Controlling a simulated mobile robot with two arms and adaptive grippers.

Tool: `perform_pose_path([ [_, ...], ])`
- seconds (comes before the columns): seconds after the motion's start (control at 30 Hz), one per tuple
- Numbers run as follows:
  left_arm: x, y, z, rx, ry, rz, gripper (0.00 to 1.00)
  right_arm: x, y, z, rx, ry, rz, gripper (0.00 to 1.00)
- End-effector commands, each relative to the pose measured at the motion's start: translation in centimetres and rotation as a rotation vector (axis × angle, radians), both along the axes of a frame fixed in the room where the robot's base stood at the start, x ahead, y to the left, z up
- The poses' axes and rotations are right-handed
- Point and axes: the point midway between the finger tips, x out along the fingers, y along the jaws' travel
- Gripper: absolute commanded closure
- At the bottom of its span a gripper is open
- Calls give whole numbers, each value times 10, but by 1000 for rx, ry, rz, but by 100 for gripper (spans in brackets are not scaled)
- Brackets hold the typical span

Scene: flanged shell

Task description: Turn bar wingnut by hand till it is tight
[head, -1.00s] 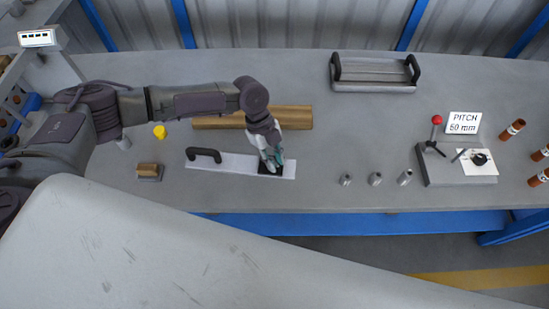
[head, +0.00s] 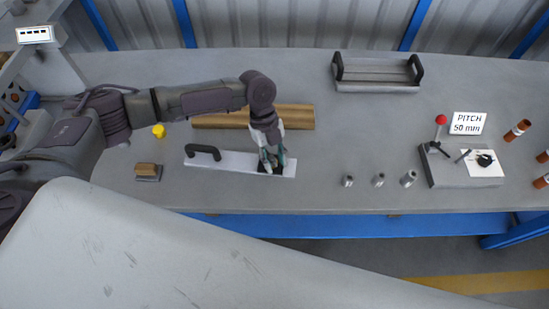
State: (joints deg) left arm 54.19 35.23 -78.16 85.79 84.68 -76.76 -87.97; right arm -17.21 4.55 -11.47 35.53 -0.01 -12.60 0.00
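A flat light metal bar (head: 230,162) with a black handle (head: 203,151) at its left end lies on the grey bench. My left gripper (head: 272,166) points down over a dark patch near the bar's right end. The wingnut itself cannot be made out; the fingers cover that spot. The fingers are too small and overlapped to tell whether they are open or shut on it. My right gripper is not in view.
A wooden beam (head: 215,121) lies behind the bar. A brush-like block (head: 148,172) and a yellow knob (head: 159,131) are at left. Several small metal cylinders (head: 379,180), a lever fixture (head: 460,178) and a handled tray (head: 375,88) are at right.

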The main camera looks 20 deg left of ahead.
Motion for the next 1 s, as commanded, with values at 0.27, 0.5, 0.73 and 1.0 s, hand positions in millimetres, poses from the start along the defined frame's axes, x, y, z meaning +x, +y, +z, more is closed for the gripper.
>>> perform_pose_path([
  [0.27, 6, 5, 17, -1, -2, 3, 68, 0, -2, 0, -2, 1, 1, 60],
  [0.5, 19, 20, 64, 0, -3, 2, 68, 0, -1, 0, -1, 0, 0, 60],
  [0.73, 29, 30, 100, -1, -2, 1, 68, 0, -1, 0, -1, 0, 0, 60],
  [1.0, 32, 33, 111, 0, 0, 0, 68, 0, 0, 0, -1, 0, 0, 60],
])
